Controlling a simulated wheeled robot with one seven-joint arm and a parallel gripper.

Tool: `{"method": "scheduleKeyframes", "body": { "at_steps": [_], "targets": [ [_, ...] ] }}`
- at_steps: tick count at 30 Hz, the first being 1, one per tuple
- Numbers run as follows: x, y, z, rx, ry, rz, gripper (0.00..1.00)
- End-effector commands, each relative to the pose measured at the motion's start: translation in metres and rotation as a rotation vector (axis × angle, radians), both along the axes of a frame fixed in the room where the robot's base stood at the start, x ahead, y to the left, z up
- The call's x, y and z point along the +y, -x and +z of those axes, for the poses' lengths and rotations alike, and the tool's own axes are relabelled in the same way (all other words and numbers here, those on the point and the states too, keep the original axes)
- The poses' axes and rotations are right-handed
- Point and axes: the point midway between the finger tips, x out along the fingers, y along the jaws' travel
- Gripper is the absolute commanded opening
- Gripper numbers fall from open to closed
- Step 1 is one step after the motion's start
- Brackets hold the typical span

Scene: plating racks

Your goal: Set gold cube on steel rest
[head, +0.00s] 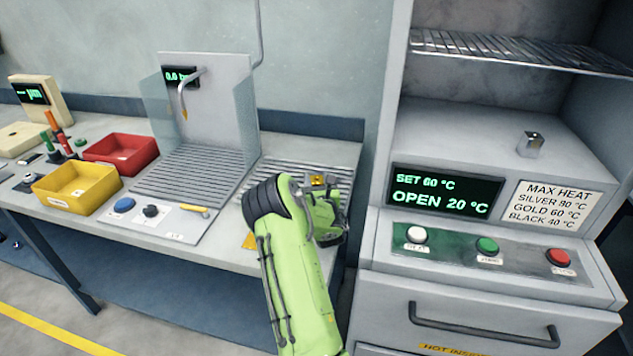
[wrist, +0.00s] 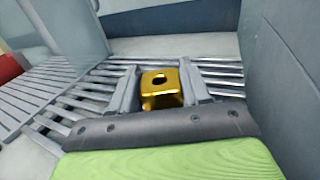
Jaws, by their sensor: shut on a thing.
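The gold cube (wrist: 161,88) is shiny, with a dark round hole in its top face. My gripper (wrist: 160,86) is shut on it, one finger at each side. In the head view the cube (head: 317,181) shows as a small gold patch at my gripper (head: 322,192). The steel rest (wrist: 215,72) is a slatted metal rack beneath and around the cube. In the head view the rest (head: 270,172) lies right of the wash station, partly hidden by my arm. I cannot tell whether the cube touches the slats.
A silver cube (head: 530,145) stands on the oven ledge at right. The oven panel (head: 445,192) reads "SET 60 °C, OPEN 20 °C". Left are a splash-walled slatted station (head: 190,170), a red bin (head: 120,152) and a yellow bin (head: 77,187). The oven's side wall is close right of my gripper.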

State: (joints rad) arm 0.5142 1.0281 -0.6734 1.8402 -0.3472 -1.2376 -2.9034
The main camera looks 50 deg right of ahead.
Motion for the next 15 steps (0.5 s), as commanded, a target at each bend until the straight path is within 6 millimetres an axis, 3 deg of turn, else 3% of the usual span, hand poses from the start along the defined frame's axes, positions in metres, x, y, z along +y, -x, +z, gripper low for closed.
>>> {"method": "scheduleKeyframes", "body": {
  "at_steps": [2,3,6,7,15],
  "targets": [
    [-0.0001,-0.0001,-0.0036,0.0,0.003,0.0,0.0],
    [0.0,0.0003,-0.0036,0.001,-0.001,0.0,0.53],
    [0.0001,0.0002,-0.0031,0.001,-0.001,0.0,0.68],
    [0.0001,0.0002,-0.0031,0.001,-0.001,0.0,0.72],
    [0.0,0.0001,-0.0017,0.001,-0.001,0.0,0.72]
  ]
}}
